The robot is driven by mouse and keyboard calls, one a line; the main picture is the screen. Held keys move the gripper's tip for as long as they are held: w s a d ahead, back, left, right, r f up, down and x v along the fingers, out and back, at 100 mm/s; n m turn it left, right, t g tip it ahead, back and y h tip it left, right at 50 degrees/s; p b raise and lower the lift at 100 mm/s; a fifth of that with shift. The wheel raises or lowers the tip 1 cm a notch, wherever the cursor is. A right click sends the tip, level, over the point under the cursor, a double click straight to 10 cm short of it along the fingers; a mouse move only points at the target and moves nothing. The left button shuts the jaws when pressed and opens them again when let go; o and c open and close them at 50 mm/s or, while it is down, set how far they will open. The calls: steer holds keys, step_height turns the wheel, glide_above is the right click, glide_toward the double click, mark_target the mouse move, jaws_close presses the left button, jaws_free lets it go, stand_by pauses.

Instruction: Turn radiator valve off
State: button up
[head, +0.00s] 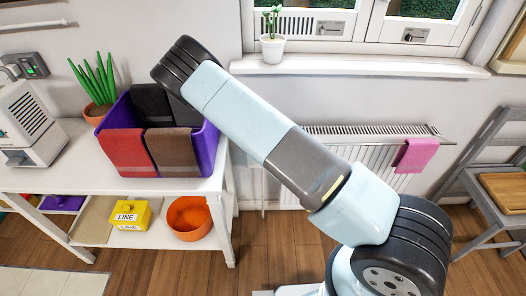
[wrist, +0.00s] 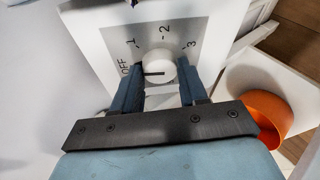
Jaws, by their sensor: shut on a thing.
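In the wrist view, the round white radiator valve knob (wrist: 160,64) sits on a grey dial plate (wrist: 190,35) marked OFF, 1, 2 and 3, on a white housing. A dark pointer line on the knob points left, toward the OFF side of the scale. My gripper (wrist: 160,77) is shut on the knob, one blue finger on each side. In the head view, the white radiator (head: 355,160) is on the wall under the window, partly covered by my arm. The valve and my gripper do not show there.
A white table (head: 200,187) stands at left with a purple bin (head: 209,135) of folded towels. An orange bowl (head: 189,218) sits on its lower shelf and shows close to my gripper in the wrist view (wrist: 257,112). A pink towel (head: 415,155) hangs on the radiator; a grey chair (head: 482,185) stands at right.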

steer(key=shift+a+n, duration=0.25)
steer(key=shift+n, duration=0.25)
steer(key=o, duration=1.1)
steer(key=shift+d, duration=0.1)
steer(key=shift+c, duration=0.2)
steer(key=v, duration=1.3)
steer(key=shift+s+r, duration=0.2)
steer(key=shift+r, duration=0.1)
steer(key=shift+d, duration=0.15)
